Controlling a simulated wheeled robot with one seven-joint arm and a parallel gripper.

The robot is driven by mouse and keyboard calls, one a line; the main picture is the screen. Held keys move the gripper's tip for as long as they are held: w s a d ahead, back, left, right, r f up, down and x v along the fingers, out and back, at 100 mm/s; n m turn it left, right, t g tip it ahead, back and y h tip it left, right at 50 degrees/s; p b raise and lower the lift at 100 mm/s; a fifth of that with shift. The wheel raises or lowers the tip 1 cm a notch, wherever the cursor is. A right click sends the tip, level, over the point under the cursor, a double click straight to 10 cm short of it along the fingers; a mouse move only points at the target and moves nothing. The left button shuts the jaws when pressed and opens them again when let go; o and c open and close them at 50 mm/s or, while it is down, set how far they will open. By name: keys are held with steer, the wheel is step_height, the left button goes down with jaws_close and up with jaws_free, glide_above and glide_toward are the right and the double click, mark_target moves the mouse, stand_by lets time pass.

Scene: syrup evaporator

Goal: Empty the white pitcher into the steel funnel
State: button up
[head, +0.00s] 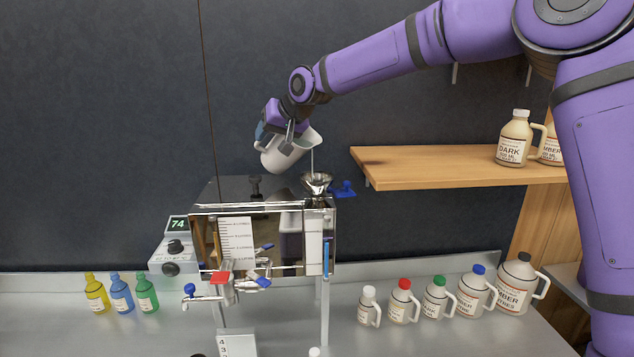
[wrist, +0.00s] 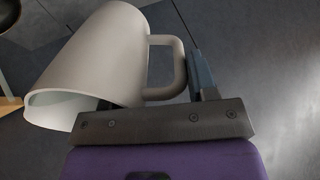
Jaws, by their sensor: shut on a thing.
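The white pitcher (head: 289,149) is tilted, with its mouth toward the right, above the steel evaporator. A thin pale stream runs down from its lip to the steel funnel (head: 316,181), which sits on top of the evaporator at its right end. My gripper (head: 275,126) is shut on the pitcher at its handle side, up and to the left of the funnel. In the wrist view the pitcher (wrist: 105,60) fills the left side, tilted, its handle at my gripper (wrist: 200,80). The liquid inside the pitcher is hidden.
The steel evaporator (head: 262,208) stands on the counter, with valves at its front. A wooden shelf (head: 450,166) with jugs is close to the right. Several jugs stand on the counter at right, and small colored bottles at left beside a control box (head: 172,262) reading 74.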

steer(key=shift+s+d+f+t+y+p, duration=0.2)
steer(key=shift+s+t+y+p, duration=0.05)
steer(key=shift+t+y+p, duration=0.25)
steer(key=shift+s+d+f+t+y+p, duration=0.25)
steer(key=shift+t+y+p, duration=0.1)
steer(key=shift+t+y, duration=0.25)
steer(key=shift+s+d+f+t+y+p, duration=0.2)
steer(key=shift+t+y+p, duration=0.3)
steer(key=shift+t, duration=0.1)
stand_by(4.5)
steer(key=shift+s+d+r+t+y+p, duration=0.25)
steer(key=shift+s+d+t+y+p, duration=0.2)
steer(key=shift+s+d+y, duration=0.15)
stand_by(1.1)
